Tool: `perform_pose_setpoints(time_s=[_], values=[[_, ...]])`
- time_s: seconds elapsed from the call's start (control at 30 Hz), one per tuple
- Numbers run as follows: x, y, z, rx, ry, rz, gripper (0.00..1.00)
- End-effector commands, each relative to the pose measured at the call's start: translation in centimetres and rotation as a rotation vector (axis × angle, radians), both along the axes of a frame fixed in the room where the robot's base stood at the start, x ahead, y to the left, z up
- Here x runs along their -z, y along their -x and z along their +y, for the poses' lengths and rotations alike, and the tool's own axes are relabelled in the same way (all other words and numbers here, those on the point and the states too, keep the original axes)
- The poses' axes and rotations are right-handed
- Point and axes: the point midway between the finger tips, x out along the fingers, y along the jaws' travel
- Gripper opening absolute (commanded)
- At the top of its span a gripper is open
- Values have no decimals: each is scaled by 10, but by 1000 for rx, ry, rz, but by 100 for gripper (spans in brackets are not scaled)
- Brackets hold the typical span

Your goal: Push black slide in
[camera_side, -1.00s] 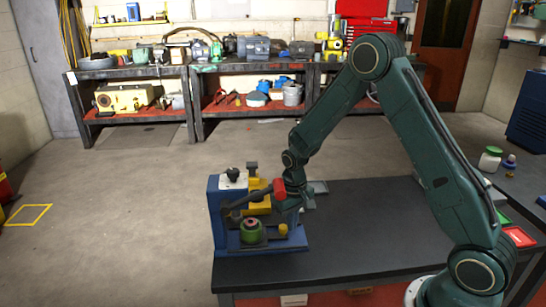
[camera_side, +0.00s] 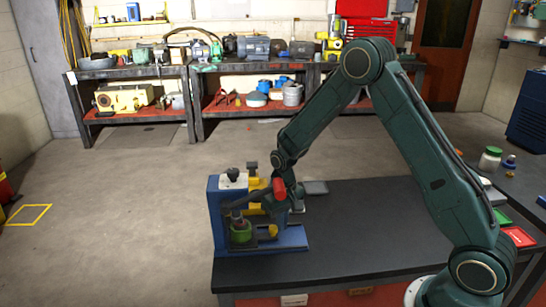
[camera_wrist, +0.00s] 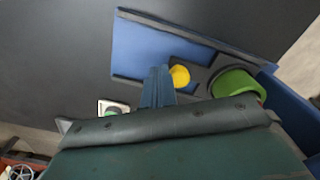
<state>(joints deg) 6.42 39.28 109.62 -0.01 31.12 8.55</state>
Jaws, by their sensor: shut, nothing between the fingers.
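The black slide (camera_wrist: 203,74) lies in the blue fixture (camera_side: 283,243) at the near left end of the bench. It carries a green round part (camera_side: 241,232) and a yellow knob (camera_side: 273,230) at its outer end. The wrist view also shows the green part (camera_wrist: 238,86) and the yellow knob (camera_wrist: 180,75). In the wrist view my gripper (camera_wrist: 159,71) is shut and empty, its fingertips just left of the yellow knob; I cannot tell whether they touch it. In the side view the fingers are largely hidden behind the red lever grip.
A black lever with a red grip (camera_side: 279,189) reaches across the fixture close to my wrist. A grey block (camera_side: 315,187) lies behind it. Green (camera_side: 502,216) and red (camera_side: 519,236) trays sit at the right. The bench middle (camera_side: 370,225) is clear.

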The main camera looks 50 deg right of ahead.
Motion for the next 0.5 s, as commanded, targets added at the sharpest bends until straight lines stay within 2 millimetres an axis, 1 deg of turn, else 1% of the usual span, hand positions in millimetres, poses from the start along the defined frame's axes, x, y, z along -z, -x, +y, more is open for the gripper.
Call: perform_pose_setpoints(time_s=[0.3, 0.5], values=[[0, -6, 6, 0, 0, -2, 0], [0, -5, 5, 1, 0, -1, 0]])
